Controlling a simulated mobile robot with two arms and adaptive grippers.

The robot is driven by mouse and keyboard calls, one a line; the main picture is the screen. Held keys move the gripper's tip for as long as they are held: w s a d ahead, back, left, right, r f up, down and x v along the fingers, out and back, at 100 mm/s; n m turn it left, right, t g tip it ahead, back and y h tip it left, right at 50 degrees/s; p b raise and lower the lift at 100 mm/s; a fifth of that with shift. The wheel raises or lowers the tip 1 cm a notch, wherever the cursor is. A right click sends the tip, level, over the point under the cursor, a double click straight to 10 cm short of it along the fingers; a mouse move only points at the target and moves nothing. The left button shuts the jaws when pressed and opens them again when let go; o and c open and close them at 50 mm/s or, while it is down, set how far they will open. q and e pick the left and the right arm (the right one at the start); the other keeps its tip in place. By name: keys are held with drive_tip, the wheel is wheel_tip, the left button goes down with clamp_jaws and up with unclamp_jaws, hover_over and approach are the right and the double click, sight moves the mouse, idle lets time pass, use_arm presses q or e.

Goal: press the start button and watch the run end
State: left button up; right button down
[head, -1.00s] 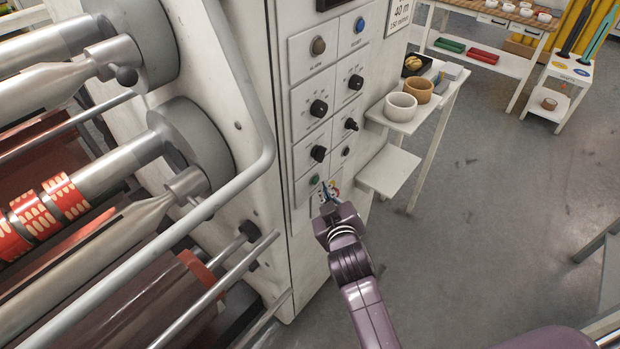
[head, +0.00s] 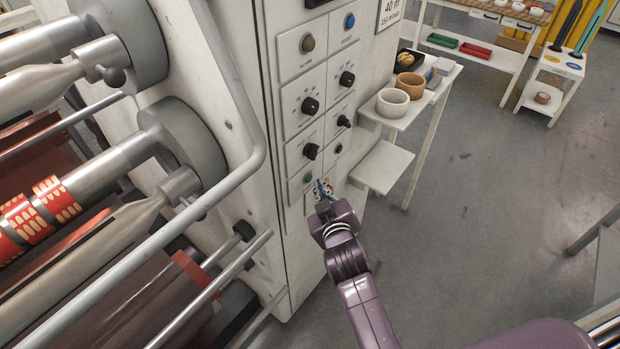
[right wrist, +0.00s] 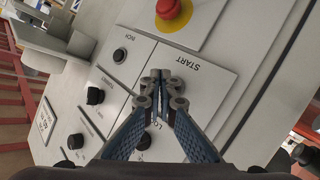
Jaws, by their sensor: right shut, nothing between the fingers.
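The control panel (head: 325,88) is on the pale machine front in the head view. The green start button (head: 307,178) shows low on its left column. In the right wrist view, the START label (right wrist: 182,65) appears upside down, but the button is hidden behind my fingertips. My right gripper (right wrist: 162,78) is shut and empty, its tips in front of the START plate. In the head view, my right gripper (head: 321,186) is just right of the green button; I cannot tell whether it touches. My left gripper is not in view.
The red stop button (right wrist: 170,8) on yellow and the black INCH button (right wrist: 120,55) are close to my fingertips. Several knobs sit above on the panel. A white side shelf (head: 382,166) stands right of the machine; rollers and rails fill the left. Floor (head: 480,200) is open at right.

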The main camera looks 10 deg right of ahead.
drive_tip(key=shift+w, duration=0.1)
drive_tip(key=shift+w+a, duration=0.25)
idle(0.3)
drive_tip(key=shift+w+a, duration=0.25)
drive_tip(key=shift+w, duration=0.05)
idle(0.6)
drive_tip(key=shift+s+d+r, duration=0.1)
idle(0.4)
drive_tip(key=shift+s+d+p, duration=0.4)
drive_tip(key=shift+s+p, duration=0.15)
drive_tip(key=shift+p, duration=0.05)
